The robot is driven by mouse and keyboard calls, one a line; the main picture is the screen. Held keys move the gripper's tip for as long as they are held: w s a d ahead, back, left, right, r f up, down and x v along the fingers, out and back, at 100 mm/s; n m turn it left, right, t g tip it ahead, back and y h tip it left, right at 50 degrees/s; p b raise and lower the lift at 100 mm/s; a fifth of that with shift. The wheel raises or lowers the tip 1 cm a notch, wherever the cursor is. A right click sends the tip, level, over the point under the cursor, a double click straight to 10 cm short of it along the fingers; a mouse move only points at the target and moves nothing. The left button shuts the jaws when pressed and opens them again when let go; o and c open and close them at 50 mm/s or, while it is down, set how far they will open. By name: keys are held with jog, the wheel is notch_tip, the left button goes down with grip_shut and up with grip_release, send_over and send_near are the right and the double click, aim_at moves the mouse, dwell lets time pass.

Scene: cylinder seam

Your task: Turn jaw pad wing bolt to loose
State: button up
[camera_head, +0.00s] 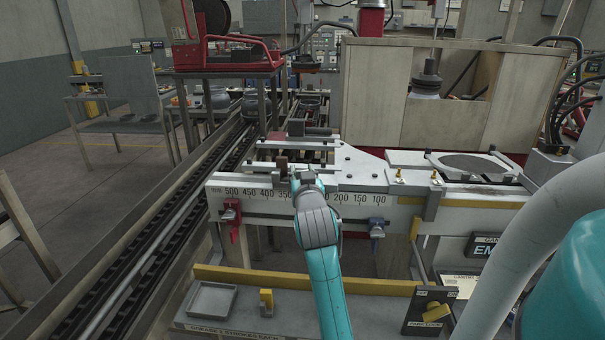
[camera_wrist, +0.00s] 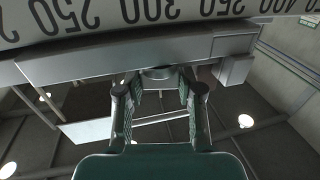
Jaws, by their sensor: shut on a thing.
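My gripper (camera_head: 303,180) is at the front edge of the white machine table, by the numbered scale (camera_head: 262,192), between the 350 and 200 marks. In the wrist view my gripper (camera_wrist: 158,88) has its two fingers on either side of a small grey rounded part, which looks like the jaw pad wing bolt (camera_wrist: 158,72). It is shut on that part. The fingers hide most of it, so its turn position cannot be told. In the head view my wrist covers it. A brown block (camera_head: 283,166) stands just behind my gripper.
Brass fittings (camera_head: 400,175) stand on the table to the right.

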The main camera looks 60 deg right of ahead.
jog(key=shift+s, duration=0.1)
jog(key=n+t+y, duration=0.4)
jog(key=shift+d+t+y, duration=0.1)
jog(key=shift+t+y, duration=0.2)
jog(key=shift+y, duration=0.1)
jog(key=shift+n+t+y, duration=0.8)
jog(key=shift+n+y, duration=0.5)
jog(key=shift+y, duration=0.3)
jog(key=shift+n+y, duration=0.3)
jog(key=shift+y, duration=0.2)
jog(key=o, duration=0.9)
notch_tip(320, 180, up, 10)
